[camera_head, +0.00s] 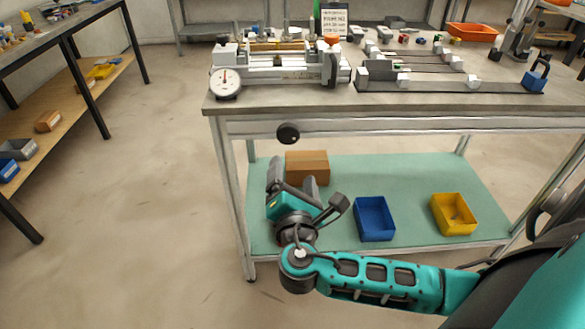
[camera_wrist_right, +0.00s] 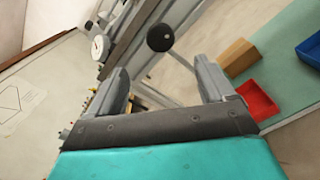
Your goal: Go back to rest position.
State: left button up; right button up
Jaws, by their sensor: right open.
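My right gripper (camera_head: 292,182) is in front of the workbench, below the level of its top, with the teal right arm reaching in from the right. In the right wrist view the two grey fingers of the right gripper (camera_wrist_right: 163,75) stand wide apart with nothing between them. A round black knob (camera_head: 288,133) shows at the bench's front, beyond the fingers. The knob also shows in the right wrist view (camera_wrist_right: 160,38), past the fingertips and apart from them. My left gripper is in neither view.
The workbench top (camera_head: 290,102) carries a jig with a dial gauge (camera_head: 226,82) and rails with white blocks. Its green lower shelf (camera_head: 405,180) holds a cardboard box (camera_head: 307,166), a blue bin (camera_head: 374,218) and a yellow bin (camera_head: 454,213). The floor left of the bench is clear.

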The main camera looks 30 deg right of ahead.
dwell(0.4)
jog(key=s+a+f+m+g+y+p, duration=0.45)
jog(key=a+f+m+y, duration=0.2)
jog(key=f, duration=0.25)
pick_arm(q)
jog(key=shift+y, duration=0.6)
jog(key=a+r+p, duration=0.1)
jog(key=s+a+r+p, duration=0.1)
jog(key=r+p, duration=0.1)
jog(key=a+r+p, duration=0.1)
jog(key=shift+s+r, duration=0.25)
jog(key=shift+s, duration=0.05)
pick_arm(e)
jog(key=s+a+m+y, duration=0.3)
jog(key=s+m+y, duration=0.2)
jog(key=s+m, duration=0.3)
jog(key=m, duration=0.4)
jog(key=shift+m, duration=0.35)
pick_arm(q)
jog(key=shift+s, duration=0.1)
pick_arm(e)
jog(key=shift+a, duration=0.15)
